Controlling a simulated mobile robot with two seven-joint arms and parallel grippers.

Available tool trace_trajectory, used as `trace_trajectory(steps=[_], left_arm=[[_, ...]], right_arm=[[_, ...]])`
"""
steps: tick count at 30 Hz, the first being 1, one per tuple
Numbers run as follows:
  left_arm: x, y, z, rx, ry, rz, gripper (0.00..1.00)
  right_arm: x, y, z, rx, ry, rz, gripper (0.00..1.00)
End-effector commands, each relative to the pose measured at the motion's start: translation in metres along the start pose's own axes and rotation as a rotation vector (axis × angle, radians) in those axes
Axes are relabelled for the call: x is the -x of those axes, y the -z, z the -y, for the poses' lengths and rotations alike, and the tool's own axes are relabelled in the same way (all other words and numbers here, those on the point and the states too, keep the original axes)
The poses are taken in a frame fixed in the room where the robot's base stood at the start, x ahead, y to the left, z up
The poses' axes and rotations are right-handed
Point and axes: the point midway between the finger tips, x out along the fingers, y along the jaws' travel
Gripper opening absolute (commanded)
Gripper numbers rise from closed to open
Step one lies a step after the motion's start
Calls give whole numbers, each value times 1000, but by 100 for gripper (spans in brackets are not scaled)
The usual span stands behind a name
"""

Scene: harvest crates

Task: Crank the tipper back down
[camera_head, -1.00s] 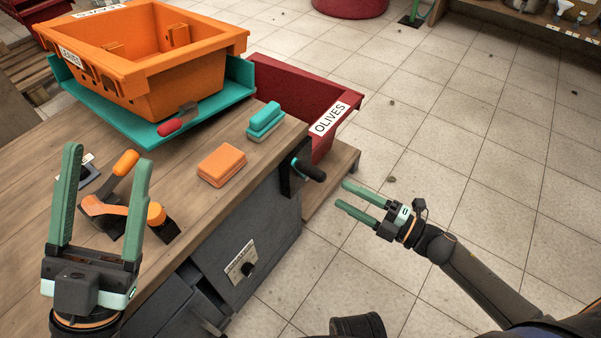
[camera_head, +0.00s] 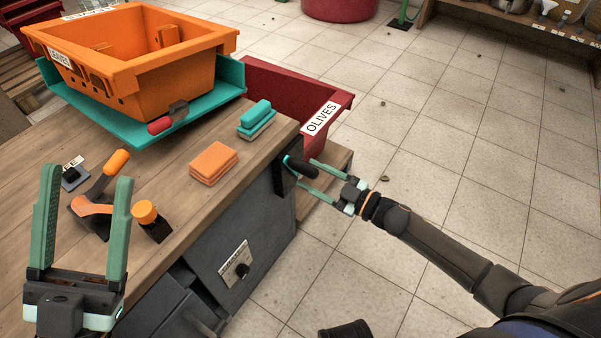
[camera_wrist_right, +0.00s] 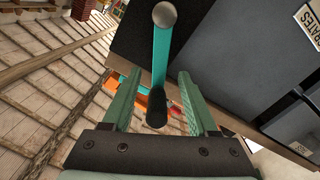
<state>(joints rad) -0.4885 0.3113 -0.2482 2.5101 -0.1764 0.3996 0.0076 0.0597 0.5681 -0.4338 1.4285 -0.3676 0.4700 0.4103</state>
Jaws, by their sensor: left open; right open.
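The crank's black handle (camera_head: 301,167) sticks out from a dark bracket on the bench's right side. In the right wrist view the crank has a teal arm (camera_wrist_right: 161,55) and a dark grip (camera_wrist_right: 156,109) between my fingers. My right gripper (camera_head: 305,172) is open, with its fingers on either side of the handle; whether they touch it I cannot tell. The teal tipper tray (camera_head: 147,140) carries an orange crate (camera_head: 190,76) at the bench's far end; its tilt is hard to judge. My left gripper (camera_head: 86,175) is open and empty over the bench's near left.
A dark red crate marked OLIVES (camera_head: 284,88) stands beyond the bench. A teal block (camera_head: 256,118), an orange block (camera_head: 213,162), a red-handled tool (camera_head: 166,122) and an orange-handled device (camera_head: 112,170) are on or above the benchtop.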

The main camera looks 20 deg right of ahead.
Motion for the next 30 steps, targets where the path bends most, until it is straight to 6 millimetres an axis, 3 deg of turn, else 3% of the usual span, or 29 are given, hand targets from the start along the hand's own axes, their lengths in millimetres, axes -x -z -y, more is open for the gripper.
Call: trace_trajectory(steps=[3,7,19,30], left_arm=[[6,-6,-4,-7,-8,3,69],[8,-9,-6,-9,-11,5,69],[8,-9,-7,-8,-12,7,69],[8,-9,-7,-8,-8,7,69]], right_arm=[[-20,-2,1,2,0,-1,59],[-32,-1,0,1,0,0,59],[-38,0,0,1,1,2,58],[-38,0,0,1,1,1,17]])
